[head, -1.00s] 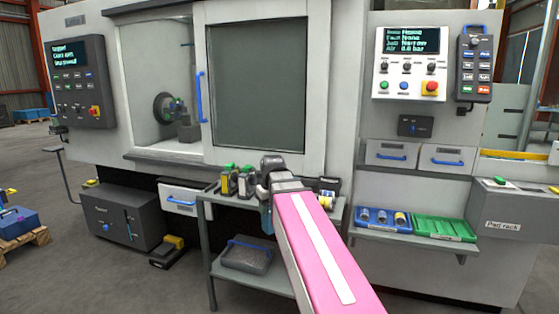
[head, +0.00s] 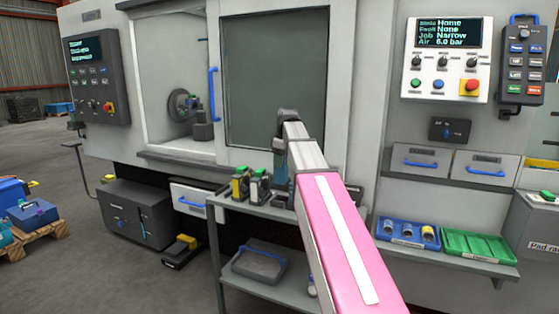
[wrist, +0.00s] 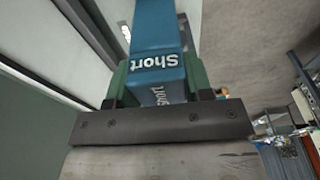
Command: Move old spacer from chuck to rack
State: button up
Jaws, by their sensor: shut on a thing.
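My gripper (wrist: 158,85) is shut on a blue block marked "Short" (wrist: 155,35), held between two green finger pads. In the head view the arm's end stands in front of the machine's closed door panel, above the bench, and mostly hides the fingers; a strip of the blue block (head: 281,160) shows at its left side. The chuck (head: 181,105) is inside the machine, seen through the opening at left, with dark parts before it. A grey box labelled "Pad ra..." (head: 545,240) is cut off at the right edge.
Black, yellow and green pieces (head: 250,186) stand on the grey bench (head: 240,208), left of my arm. A blue tray (head: 408,239) with several cylinders and an empty-looking green tray (head: 478,245) sit on the right shelf.

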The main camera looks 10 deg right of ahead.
aim_at(281, 183)
jog(key=shift+w+f, duration=0.45)
jog(key=shift+f, duration=4.35)
jog(key=shift+f, duration=0.6)
jog(key=o, duration=1)
jog(key=r, duration=0.3)
jog(key=d+r, duration=0.1)
jog(key=r, duration=0.3)
jog(key=s+r, duration=0.1)
jog(key=r, duration=0.2)
jog(key=shift+d+r, duration=0.15)
jog(key=shift+r, duration=0.25)
